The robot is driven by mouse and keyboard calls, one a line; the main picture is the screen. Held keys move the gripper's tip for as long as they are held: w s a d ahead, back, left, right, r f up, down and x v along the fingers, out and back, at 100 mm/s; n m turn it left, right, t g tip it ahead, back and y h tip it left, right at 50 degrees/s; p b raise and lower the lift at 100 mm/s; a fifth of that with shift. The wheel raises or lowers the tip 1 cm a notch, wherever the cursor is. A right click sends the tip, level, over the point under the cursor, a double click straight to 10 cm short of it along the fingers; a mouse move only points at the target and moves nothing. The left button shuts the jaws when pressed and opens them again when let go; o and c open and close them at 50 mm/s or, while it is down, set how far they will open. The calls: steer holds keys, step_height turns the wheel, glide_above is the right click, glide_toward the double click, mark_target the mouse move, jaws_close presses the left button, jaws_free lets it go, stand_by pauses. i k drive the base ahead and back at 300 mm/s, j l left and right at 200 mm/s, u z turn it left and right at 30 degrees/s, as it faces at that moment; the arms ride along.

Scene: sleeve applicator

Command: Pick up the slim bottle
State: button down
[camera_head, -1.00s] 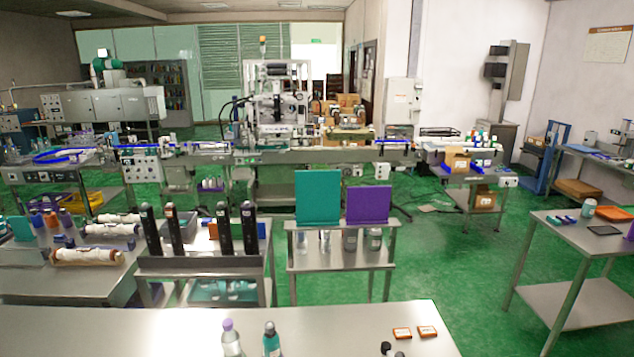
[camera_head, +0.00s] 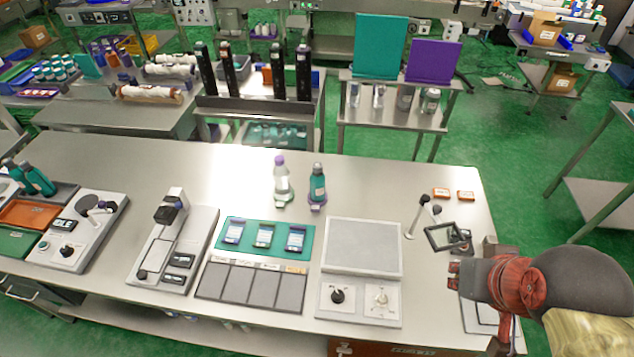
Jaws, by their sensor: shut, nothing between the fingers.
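Two upright bottles stand side by side near the back middle of the steel table (camera_head: 130,165). One is a clear bottle (camera_head: 281,185) with a purple cap; the other is a teal bottle (camera_head: 317,187) with a grey cap. Both look narrow, and I cannot tell which is the slim bottle. My gripper (camera_head: 454,275) is at the right end of the table, shut and empty. It is well to the right of and nearer than both bottles, touching neither.
A scale-like device (camera_head: 361,247) and a teal mat (camera_head: 240,249) lie between the bottles and the front edge. A small stand with a black frame (camera_head: 447,237) is by my gripper. Other teal bottles (camera_head: 38,178) lean at the far left. The table around the two bottles is clear.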

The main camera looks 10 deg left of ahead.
mark_target(317, 180)
steer(key=j, duration=0.75)
steer(key=i+j, duration=0.1)
steer(key=j, duration=0.6)
steer(key=k+u, duration=0.05)
